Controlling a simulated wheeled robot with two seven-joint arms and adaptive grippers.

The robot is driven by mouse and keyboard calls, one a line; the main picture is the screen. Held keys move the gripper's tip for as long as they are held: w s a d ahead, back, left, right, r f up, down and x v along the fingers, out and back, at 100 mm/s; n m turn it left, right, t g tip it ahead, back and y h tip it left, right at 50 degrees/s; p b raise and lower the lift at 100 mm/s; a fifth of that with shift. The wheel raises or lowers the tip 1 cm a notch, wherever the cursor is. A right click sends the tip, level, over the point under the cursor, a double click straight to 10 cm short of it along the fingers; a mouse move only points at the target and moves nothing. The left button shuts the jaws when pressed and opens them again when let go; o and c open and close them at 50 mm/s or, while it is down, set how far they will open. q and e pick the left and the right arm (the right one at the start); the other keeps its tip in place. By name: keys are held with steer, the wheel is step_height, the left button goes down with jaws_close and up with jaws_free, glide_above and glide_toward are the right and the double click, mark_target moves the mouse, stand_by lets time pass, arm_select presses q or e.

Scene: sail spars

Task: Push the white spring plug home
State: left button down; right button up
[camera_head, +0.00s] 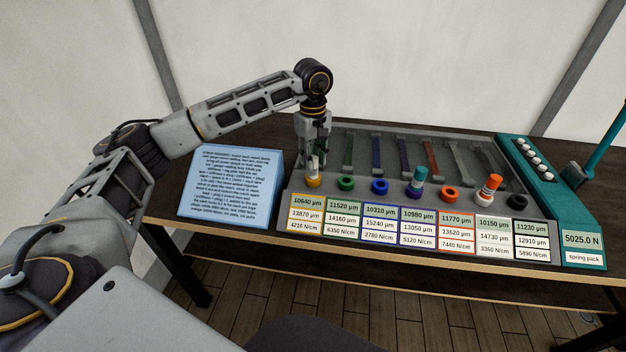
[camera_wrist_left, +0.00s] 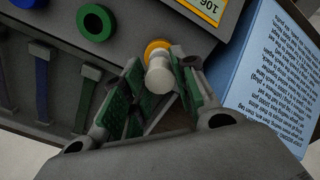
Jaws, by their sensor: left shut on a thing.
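The white spring plug (camera_head: 313,168) stands at the yellow ring (camera_head: 313,182) at the left end of the grey rack. My left gripper (camera_head: 315,150) reaches down from above and is shut on the plug's upper part. In the left wrist view the white plug (camera_wrist_left: 160,77) lies between the green-padded fingers (camera_wrist_left: 158,92), its end at the yellow ring (camera_wrist_left: 157,47). How deep the plug sits in the ring is hidden. My right gripper is out of view.
A row of coloured rings continues right, with green (camera_head: 346,183) and blue (camera_head: 380,186) closest. A teal plug (camera_head: 419,174) and an orange-and-white plug (camera_head: 490,183) stand upright there. A blue text board (camera_head: 231,185) stands close left. A teal panel (camera_head: 560,205) reads 5025.0 N.

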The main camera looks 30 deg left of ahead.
arm_select(q)
steer(key=c, duration=1.5)
jaws_free()
steer(key=o, duration=0.4)
steer(key=shift+o, duration=0.2)
steer(key=shift+r, duration=0.55)
step_height(320, 180, up, 11)
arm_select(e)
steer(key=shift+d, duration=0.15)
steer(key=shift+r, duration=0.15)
arm_select(q)
step_height(320, 180, up, 9)
steer(key=p, duration=0.9)
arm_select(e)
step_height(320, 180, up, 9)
arm_select(q)
steer(key=shift+r+p, duration=0.55)
steer(key=shift+p, duration=0.05)
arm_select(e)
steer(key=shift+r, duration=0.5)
